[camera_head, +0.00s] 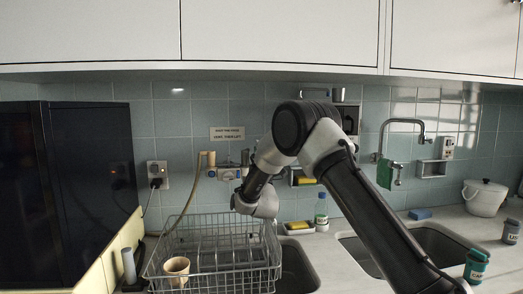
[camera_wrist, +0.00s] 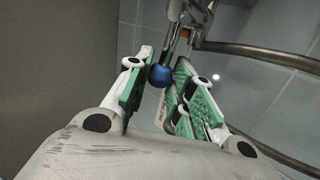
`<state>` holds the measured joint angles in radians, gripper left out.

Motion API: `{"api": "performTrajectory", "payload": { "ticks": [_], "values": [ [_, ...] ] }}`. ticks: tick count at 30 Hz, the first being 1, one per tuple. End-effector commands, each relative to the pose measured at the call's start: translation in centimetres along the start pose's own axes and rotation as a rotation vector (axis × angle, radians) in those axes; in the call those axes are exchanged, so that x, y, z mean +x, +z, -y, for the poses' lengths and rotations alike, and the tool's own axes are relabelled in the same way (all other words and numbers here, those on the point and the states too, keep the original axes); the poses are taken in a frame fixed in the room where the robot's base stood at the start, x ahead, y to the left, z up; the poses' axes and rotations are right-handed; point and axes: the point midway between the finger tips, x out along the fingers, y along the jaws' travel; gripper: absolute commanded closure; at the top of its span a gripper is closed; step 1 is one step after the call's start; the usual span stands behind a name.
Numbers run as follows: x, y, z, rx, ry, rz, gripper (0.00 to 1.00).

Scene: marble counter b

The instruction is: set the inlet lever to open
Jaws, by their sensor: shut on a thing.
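The inlet lever (camera_wrist: 172,42) shows in the wrist view as a metal rod with a blue ball knob (camera_wrist: 160,75) at its lower end. My gripper (camera_wrist: 164,60) has its green-padded fingers on either side of the knob and is shut on it. The rod runs up from the knob toward metal fittings and a pipe (camera_wrist: 270,54) on the tiled wall. In the head view my arm reaches toward the wall fittings (camera_head: 226,172) above the wire rack. The fingers and the knob cannot be made out there.
A wire rack (camera_head: 215,270) with a tan cup (camera_head: 176,268) stands below my wrist. A dark cabinet (camera_head: 85,180) is at left. A tan hose (camera_head: 187,207) hangs by a socket (camera_head: 157,174). Sinks (camera_head: 440,246) lie right; upper cupboards (camera_head: 280,35) overhang the wall.

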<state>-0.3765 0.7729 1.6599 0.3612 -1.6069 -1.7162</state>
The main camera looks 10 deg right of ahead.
Motion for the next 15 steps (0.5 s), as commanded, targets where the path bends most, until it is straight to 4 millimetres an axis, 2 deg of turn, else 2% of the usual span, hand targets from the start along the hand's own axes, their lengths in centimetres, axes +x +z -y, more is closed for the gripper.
{"api": "performTrajectory", "payload": {
  "ticks": [11, 12, 14, 15],
  "values": [
    [-0.11, 0.12, 0.13, -0.005, -0.002, -0.001, 1.00],
    [-0.11, 0.12, 0.13, -0.005, -0.002, -0.001, 0.75],
    [-0.10, 0.12, 0.12, -0.005, -0.002, 0.000, 0.66],
    [-0.09, 0.12, 0.11, -0.004, -0.002, -0.001, 0.66]
  ]
}}
